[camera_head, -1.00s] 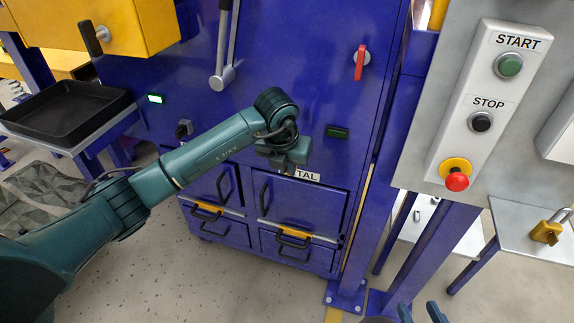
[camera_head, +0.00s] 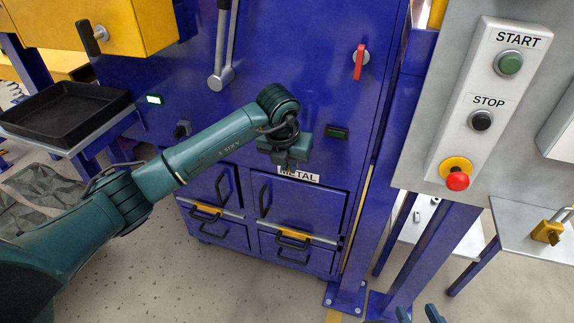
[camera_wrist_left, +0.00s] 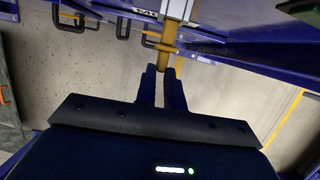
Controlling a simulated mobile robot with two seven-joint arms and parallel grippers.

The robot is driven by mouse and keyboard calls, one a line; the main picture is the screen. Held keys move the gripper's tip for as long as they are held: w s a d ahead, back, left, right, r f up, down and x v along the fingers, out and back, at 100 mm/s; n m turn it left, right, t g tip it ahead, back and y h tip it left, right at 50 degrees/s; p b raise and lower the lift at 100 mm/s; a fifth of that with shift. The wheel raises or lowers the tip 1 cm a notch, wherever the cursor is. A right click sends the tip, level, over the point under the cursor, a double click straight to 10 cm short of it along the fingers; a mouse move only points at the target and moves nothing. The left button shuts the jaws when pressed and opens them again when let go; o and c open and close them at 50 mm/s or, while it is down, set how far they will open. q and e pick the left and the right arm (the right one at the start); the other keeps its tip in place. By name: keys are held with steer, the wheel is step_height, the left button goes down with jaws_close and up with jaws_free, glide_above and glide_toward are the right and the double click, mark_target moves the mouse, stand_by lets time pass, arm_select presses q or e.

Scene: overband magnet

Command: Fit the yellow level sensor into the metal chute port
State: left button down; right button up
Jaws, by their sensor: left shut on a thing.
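My left gripper (camera_head: 290,165) is in front of the blue cabinet, just above the METAL label (camera_head: 298,175). In the left wrist view its fingers (camera_wrist_left: 163,92) are shut on the yellow level sensor (camera_wrist_left: 167,48), a yellow rod with a wider collar. The far end of the sensor lines up with a silver metal tube (camera_wrist_left: 177,9), which looks like the chute port. I cannot tell whether the sensor is inside it or only in front of it. In the head view my wrist hides the sensor. My right gripper (camera_head: 419,315) shows two separated fingertips at the bottom edge.
The blue cabinet (camera_head: 290,70) has a grey lever (camera_head: 222,75), a red handle (camera_head: 360,62) and drawers (camera_head: 300,205) below. A START/STOP panel (camera_head: 485,110) stands at the right. A black tray (camera_head: 70,112) is at the left. Floor is open at the front.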

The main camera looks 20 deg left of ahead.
arm_select(q)
steer(key=shift+w+b, duration=0.45)
steer(key=shift+w, duration=0.6)
steer(key=c, duration=1.4)
jaws_free()
steer(key=p+v, duration=0.2)
steer(key=v, duration=1.1)
steer(key=shift+d+r, duration=0.1)
